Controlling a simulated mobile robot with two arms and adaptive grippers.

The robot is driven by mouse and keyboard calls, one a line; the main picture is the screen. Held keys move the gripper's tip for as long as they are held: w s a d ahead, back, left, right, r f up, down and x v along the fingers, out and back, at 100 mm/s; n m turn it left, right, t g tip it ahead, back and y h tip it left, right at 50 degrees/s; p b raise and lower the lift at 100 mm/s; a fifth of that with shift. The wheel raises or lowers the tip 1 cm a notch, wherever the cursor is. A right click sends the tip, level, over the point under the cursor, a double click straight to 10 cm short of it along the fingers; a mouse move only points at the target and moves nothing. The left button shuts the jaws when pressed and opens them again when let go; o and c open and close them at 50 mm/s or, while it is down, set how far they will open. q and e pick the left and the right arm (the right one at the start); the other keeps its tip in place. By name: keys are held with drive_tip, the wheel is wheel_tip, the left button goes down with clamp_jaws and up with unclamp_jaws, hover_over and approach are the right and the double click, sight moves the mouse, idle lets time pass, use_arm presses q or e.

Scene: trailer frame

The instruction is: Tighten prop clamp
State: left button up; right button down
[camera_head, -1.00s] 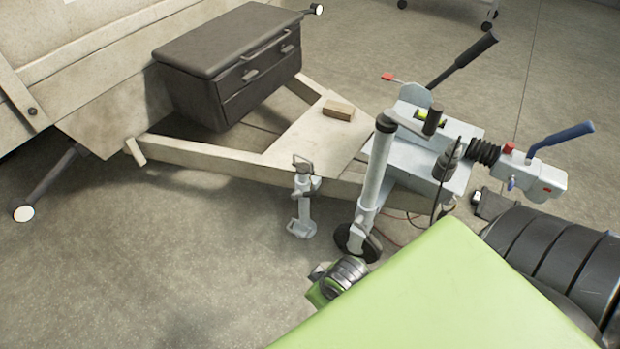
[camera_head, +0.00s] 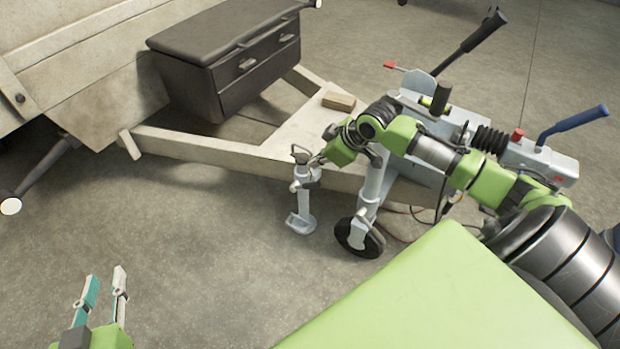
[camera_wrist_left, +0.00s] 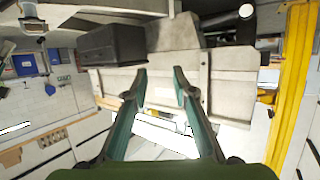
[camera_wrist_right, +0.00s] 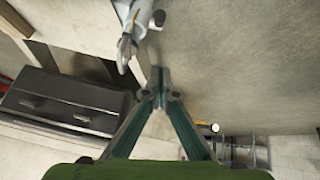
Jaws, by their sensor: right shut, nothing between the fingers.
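The light-grey prop (camera_head: 301,200) stands upright beside the near beam of the trailer frame, with its clamp (camera_head: 303,174) around the upper part. It also shows at the top of the right wrist view (camera_wrist_right: 130,40), partly cut off by the edge. My right gripper (camera_head: 317,161) is close to the right side of the clamp; whether it touches cannot be told. In the right wrist view its fingertips (camera_wrist_right: 160,78) are together and empty, a little apart from the prop. My left gripper (camera_head: 105,278) is low at the left, far from the prop. Its fingers are apart and empty in the left wrist view (camera_wrist_left: 159,72).
The trailer frame (camera_head: 200,148) carries a dark box (camera_head: 225,65) and a wooden block (camera_head: 338,101). The coupling with its blue lever (camera_head: 575,122) is at the right. Floor left of the prop is clear.

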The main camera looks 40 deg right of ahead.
use_arm(q)
drive_tip(key=shift+r, duration=0.1)
use_arm(e)
drive_tip(key=shift+w+d+r, duration=0.1)
drive_tip(key=shift+d+r, duration=0.05)
drive_tip(key=shift+d, duration=0.1)
use_arm(q)
drive_tip(key=shift+w, duration=0.1)
